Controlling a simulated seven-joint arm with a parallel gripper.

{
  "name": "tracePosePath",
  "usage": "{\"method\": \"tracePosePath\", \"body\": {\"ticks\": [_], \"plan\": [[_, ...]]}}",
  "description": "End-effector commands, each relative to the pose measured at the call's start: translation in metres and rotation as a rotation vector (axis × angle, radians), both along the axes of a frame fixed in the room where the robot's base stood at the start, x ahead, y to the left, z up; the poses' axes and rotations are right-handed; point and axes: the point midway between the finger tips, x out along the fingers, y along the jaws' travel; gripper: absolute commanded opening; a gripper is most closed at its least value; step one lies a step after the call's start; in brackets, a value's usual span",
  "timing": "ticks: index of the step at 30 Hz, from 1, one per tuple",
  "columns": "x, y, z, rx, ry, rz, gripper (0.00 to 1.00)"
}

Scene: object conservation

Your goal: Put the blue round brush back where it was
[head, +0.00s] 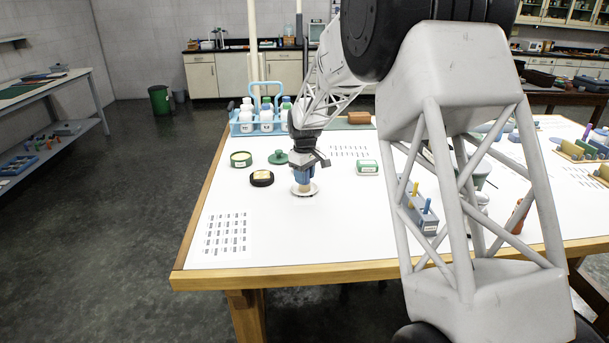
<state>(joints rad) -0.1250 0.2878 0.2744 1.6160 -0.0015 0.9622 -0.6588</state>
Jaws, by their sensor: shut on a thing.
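The blue round brush (303,174) is upright below my gripper (308,165), with its pale lower end pointing down. My gripper is shut on it from above. A small white round dish (313,192) lies directly under the brush on the white table top. The brush's lower end is at or just above the dish; I cannot tell if they touch. The gripper hides the upper part of the brush.
Left of the brush are a black round dish (262,179), a green round tin (241,159) and a green lid-like piece (279,157). A blue bottle carrier (243,125) stands behind. A green-and-white box (367,167) is to the right. The table front is mostly clear.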

Motion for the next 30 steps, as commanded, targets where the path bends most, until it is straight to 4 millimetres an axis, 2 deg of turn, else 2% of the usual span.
{"method": "tracePosePath", "body": {"ticks": [1,5,6,14,20,26,30], "plan": [[0.0,0.0,0.0,0.0,0.0,0.0,0.42],[0.0,0.0,0.0,0.0,0.0,0.0,0.62],[0.0,0.0,0.0,0.0,0.0,0.0,0.63],[0.0,0.0,0.0,0.0,0.0,0.0,0.63],[0.0,0.0,0.008,0.0,-0.001,0.0,0.63],[0.0,0.0,0.028,0.0,-0.003,0.0,0.63],[0.0,0.0,0.049,0.0,-0.003,0.0,0.63]]}}
